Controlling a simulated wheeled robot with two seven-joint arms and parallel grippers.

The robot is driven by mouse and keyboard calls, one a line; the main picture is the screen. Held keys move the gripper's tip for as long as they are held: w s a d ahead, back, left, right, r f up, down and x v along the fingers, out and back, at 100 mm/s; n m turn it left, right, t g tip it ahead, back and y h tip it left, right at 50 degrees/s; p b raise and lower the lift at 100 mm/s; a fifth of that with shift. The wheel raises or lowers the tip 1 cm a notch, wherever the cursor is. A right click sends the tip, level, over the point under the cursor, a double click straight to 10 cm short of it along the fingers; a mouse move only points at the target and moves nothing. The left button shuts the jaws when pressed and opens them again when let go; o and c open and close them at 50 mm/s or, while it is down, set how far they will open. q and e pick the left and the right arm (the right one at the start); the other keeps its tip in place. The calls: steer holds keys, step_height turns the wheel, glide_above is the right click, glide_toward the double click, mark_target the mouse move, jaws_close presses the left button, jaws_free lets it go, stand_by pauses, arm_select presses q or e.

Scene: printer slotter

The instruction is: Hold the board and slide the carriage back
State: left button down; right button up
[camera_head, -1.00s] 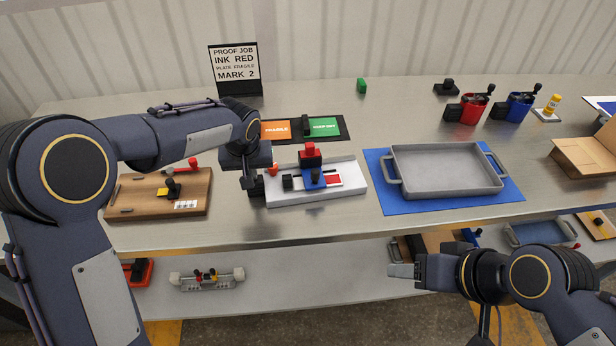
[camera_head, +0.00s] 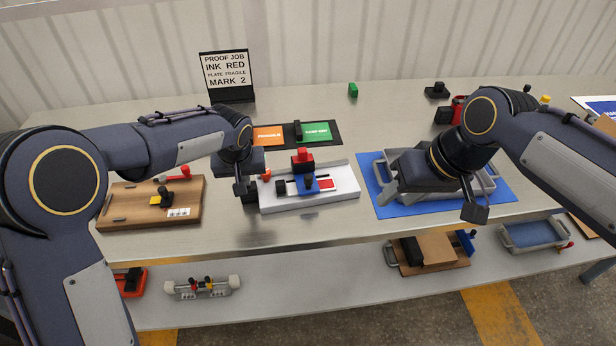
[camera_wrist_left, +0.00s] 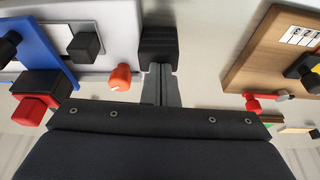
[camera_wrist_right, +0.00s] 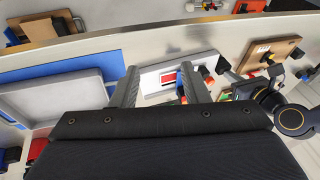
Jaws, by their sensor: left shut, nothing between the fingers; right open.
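The white board (camera_head: 345,190) lies on the table with a blue carriage (camera_head: 313,188) across it. The carriage bears a red-topped black block (camera_head: 302,157) at its far end and a dark knob. A red patch (camera_head: 326,184) shows on the board right of the carriage. My left gripper (camera_head: 241,187) is shut and empty at the board's left end, by a black block (camera_wrist_left: 158,45); whether it touches cannot be told. An orange knob (camera_wrist_left: 120,77) is beside it. My right gripper (camera_head: 430,203) is open and empty above the grey tray, with the board beyond its fingers in the right wrist view (camera_wrist_right: 160,88).
The grey tray (camera_head: 380,170) on its blue mat (camera_head: 505,197) lies right of the board. A wooden board (camera_head: 135,195) with a red lever lies to the left. Several items sit on the lower shelf.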

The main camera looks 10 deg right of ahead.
steer(key=w+a+r+n+g+h, duration=0.15)
steer(key=w+a, duration=0.45)
steer(key=w, duration=0.6)
steer(key=n+g+h, duration=0.2)
glide_above(309, 177)
step_height(309, 177, down, 4)
steer(key=shift+t, duration=0.25)
step_height(309, 177, down, 11)
steer(key=shift+w+r, duration=0.1)
jaws_close()
